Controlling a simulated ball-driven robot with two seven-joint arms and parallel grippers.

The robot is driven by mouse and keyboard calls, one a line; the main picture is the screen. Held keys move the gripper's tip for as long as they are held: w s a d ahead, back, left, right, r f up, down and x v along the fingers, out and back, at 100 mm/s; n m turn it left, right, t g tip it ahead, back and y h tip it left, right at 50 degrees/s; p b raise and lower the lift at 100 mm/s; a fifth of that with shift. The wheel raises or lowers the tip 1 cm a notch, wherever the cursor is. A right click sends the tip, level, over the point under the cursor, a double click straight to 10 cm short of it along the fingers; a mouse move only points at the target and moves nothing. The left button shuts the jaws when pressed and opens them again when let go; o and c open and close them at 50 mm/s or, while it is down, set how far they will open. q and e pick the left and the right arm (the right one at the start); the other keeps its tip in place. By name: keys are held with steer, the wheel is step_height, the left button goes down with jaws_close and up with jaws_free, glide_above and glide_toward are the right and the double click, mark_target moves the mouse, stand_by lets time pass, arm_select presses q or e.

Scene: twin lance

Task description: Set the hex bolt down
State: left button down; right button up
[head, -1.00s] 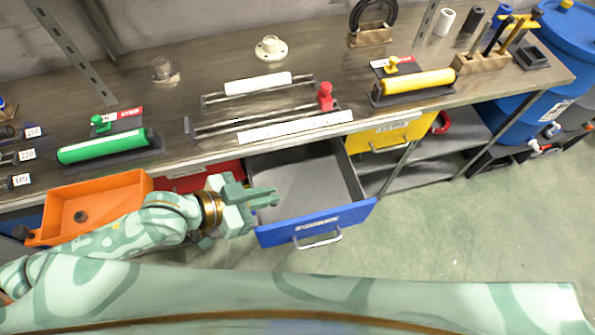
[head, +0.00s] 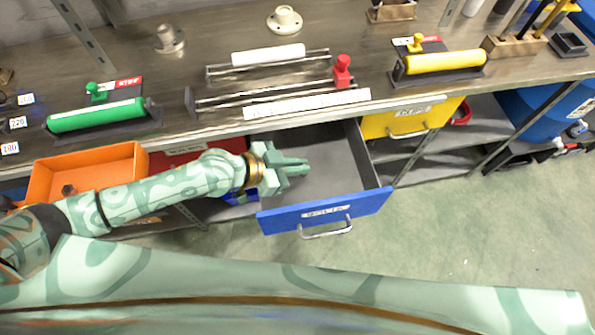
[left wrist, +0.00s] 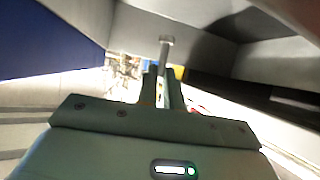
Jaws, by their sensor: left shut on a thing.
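My left gripper (head: 303,166) reaches over the left side of the open blue drawer (head: 325,212), fingers pointing right. In the left wrist view its two fingers (left wrist: 162,82) are close together, shut on the hex bolt (left wrist: 166,42). The grey bolt's shank and wider head stick out past the fingertips. The bolt cannot be made out in the head view. The grey drawer floor looks bare where it shows; the arm hides part of the left side. My right gripper is not in view.
An orange bin (head: 98,162) with a small dark piece inside hangs left of the drawer. A yellow drawer front (head: 408,118) is to the right. The bench (head: 215,115) above carries green and yellow rollers and a rod rack. Open floor lies at right.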

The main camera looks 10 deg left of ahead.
arm_select(q)
step_height(320, 180, down, 3)
steer(key=shift+f+b, duration=0.1)
steer(key=shift+b, duration=0.35)
steer(key=shift+f+b, duration=0.6)
steer(key=shift+b, duration=0.05)
steer(key=c, duration=1.5)
jaws_free()
steer(key=shift+c, duration=0.2)
